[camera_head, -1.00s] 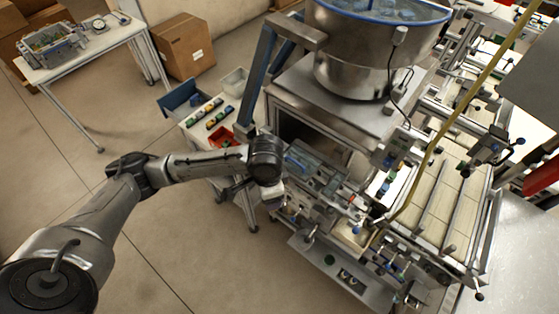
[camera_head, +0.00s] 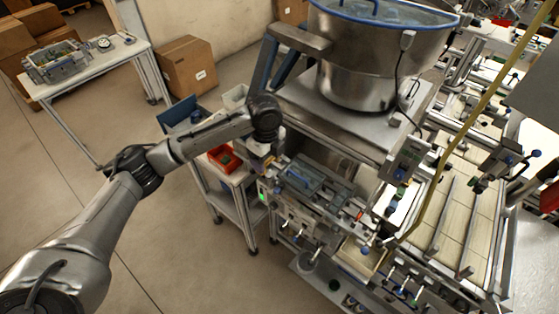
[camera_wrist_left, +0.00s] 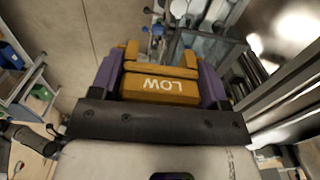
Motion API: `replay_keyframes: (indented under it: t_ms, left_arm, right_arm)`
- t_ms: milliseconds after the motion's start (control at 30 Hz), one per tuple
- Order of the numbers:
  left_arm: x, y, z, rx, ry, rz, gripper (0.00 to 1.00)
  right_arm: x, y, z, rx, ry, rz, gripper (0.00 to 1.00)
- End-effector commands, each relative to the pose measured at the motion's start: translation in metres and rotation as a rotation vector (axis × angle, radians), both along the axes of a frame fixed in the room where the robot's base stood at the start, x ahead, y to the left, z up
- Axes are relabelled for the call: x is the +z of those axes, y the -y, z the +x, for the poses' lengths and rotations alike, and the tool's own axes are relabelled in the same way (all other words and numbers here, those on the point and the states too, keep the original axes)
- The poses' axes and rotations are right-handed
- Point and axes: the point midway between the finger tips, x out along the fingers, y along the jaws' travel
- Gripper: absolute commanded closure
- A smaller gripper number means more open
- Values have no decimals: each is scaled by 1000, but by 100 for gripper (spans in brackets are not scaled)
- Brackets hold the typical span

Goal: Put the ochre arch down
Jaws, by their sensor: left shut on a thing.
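My left gripper (camera_head: 268,153) hangs below the wrist at the left end of the machine's front bench, beside the small side table. In the left wrist view my gripper (camera_wrist_left: 158,72) has its two purple fingers closed on the sides of the ochre arch (camera_wrist_left: 160,88). The arch shows the word LOW upside down on its near face. In the head view the arch is too small and too covered by the wrist to make out clearly. I cannot tell whether it touches anything below. My right gripper is out of view.
The side table (camera_head: 240,178) carries a red tray (camera_head: 225,158), a blue bin (camera_head: 180,116) and a pale bin (camera_head: 235,97). The machine bench (camera_head: 315,185) with fittings and levers stands close on the right. A steel hopper (camera_head: 365,60) rises behind. Open floor lies at the left.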

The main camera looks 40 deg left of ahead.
Motion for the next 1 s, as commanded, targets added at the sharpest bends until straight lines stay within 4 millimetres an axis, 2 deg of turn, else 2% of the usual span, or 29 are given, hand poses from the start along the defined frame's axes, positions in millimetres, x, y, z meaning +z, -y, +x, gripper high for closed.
replay_keyframes:
  t_ms: [33, 200, 400, 700, 1000]
  left_arm:
    - [-5, -3, 11, 4, -2, 0, 60]
    - [-24, -11, 42, 4, -1, 0, 60]
    - [-40, -17, 67, 2, 0, 0, 60]
    - [-50, -21, 78, 1, 0, 1, 60]
    - [-83, -21, 77, 1, 0, 2, 60]
  right_arm:
    - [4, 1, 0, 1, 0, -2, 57]
    - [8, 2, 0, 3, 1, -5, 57]
    - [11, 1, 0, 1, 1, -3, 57]
    - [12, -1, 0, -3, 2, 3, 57]
    - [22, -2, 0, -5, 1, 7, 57]
